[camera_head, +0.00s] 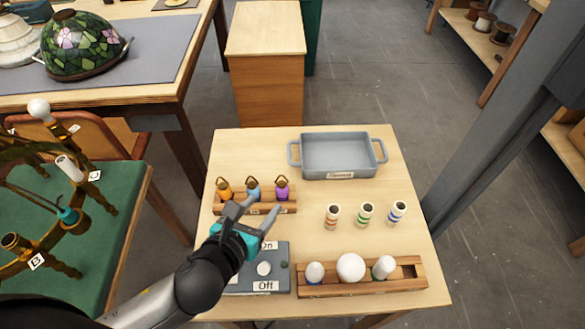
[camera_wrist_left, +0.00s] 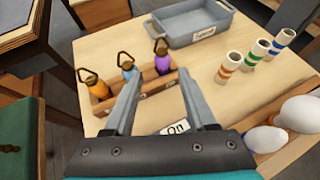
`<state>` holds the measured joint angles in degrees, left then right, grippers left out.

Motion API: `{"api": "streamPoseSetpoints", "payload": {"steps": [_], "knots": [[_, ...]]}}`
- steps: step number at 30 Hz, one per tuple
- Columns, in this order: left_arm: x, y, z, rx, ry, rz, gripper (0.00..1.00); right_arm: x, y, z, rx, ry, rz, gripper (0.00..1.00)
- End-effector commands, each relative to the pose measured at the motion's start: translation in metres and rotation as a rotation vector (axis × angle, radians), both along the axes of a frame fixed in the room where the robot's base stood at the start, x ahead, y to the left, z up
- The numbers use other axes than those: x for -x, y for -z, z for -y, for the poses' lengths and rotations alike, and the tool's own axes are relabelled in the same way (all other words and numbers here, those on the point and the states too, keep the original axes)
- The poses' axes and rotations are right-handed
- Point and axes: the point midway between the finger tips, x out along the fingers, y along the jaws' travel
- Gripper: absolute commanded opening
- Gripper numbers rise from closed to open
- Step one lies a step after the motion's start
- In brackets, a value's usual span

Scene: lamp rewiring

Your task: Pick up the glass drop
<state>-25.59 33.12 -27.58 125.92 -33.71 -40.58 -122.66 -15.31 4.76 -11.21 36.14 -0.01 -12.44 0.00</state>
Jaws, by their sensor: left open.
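Three glass drops with hooks on top stand in a wooden rack (camera_head: 220,208) on the small table: an orange drop (camera_head: 225,191), a blue drop (camera_head: 253,190) and a purple drop (camera_head: 282,190). In the left wrist view, the orange drop (camera_wrist_left: 94,86), the blue drop (camera_wrist_left: 129,70) and the purple drop (camera_wrist_left: 163,60) lie beyond the fingers. My left gripper (camera_head: 260,207) is open and empty, on the near side of the rack. Its fingers (camera_wrist_left: 162,78) point toward the blue and purple drops and are apart from them. My right gripper is out of view.
A grey tray (camera_head: 343,154) stands behind. Striped tubes, orange (camera_head: 332,216), green (camera_head: 365,214) and blue (camera_head: 397,211), stand at right. An On/Off switch box (camera_head: 275,275) is under my arm, beside a bulb rack (camera_head: 412,283). A brass chandelier (camera_head: 62,262) stands left.

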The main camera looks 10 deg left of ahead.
Motion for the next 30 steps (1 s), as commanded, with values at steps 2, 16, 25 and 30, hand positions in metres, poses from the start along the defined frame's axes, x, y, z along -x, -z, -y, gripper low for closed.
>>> {"api": "streamPoseSetpoints", "payload": {"steps": [2,16,25,30], "knots": [[-0.001,0.002,0.001,-0.009,0.007,0.001,0.56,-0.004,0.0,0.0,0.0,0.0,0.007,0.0],[-0.065,0.037,0.008,-0.007,0.004,0.003,0.56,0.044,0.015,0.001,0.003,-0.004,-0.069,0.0],[-0.087,0.05,0.011,-0.005,0.005,0.001,0.56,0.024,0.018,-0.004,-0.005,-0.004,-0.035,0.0],[-0.099,0.059,0.013,-0.004,0.002,0.0,0.56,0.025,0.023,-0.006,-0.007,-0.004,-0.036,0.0]]}}
